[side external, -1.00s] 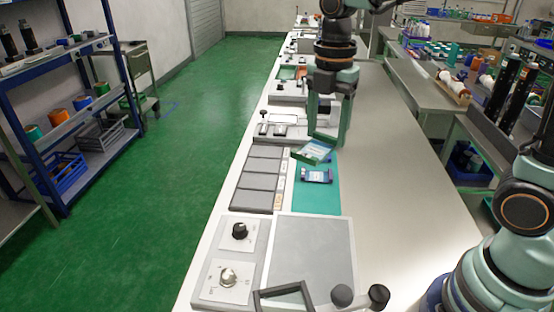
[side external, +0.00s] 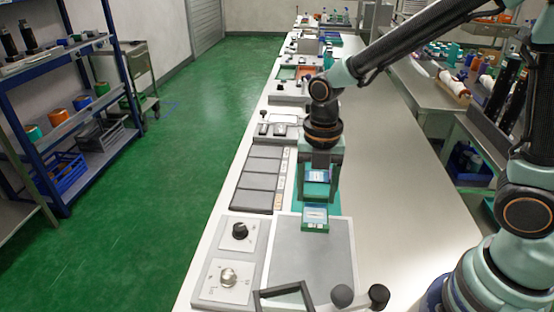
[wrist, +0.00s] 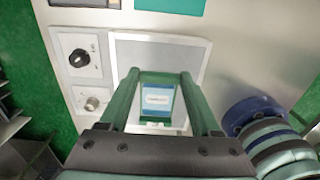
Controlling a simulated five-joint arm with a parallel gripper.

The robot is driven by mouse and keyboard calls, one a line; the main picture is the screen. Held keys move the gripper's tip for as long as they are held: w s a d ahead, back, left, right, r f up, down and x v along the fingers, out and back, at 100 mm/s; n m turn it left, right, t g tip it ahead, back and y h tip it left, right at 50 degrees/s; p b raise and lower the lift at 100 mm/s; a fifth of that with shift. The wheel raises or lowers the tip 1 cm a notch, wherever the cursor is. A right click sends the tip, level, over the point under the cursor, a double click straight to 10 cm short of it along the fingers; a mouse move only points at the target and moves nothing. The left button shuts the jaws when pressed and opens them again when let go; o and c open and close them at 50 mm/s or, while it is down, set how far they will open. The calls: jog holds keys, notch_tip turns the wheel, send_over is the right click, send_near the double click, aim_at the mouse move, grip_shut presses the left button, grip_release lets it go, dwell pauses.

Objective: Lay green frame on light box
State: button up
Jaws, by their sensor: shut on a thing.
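The green frame (side external: 315,227), with a pale and blue middle, is held in my gripper (side external: 317,203). In the wrist view the frame (wrist: 157,101) shows between the two green fingers of my gripper (wrist: 160,76). A flat grey panel with a pale border, which looks like the light box (side external: 308,258), lies just in front of the frame. The frame is over the panel's far edge, and the gap in height is hard to tell. In the wrist view the light box (wrist: 165,52) lies beyond and under the fingers, partly hidden by them.
A black knob (side external: 239,231) and a silver knob (side external: 228,277) sit left of the panel. The bench's right side is clear.

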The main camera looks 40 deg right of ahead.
aim_at(314, 214)
jog(key=shift+f, duration=3.35)
jog(key=o, duration=1.3)
jog(key=shift+f, duration=0.15)
jog(key=shift+o, duration=0.2)
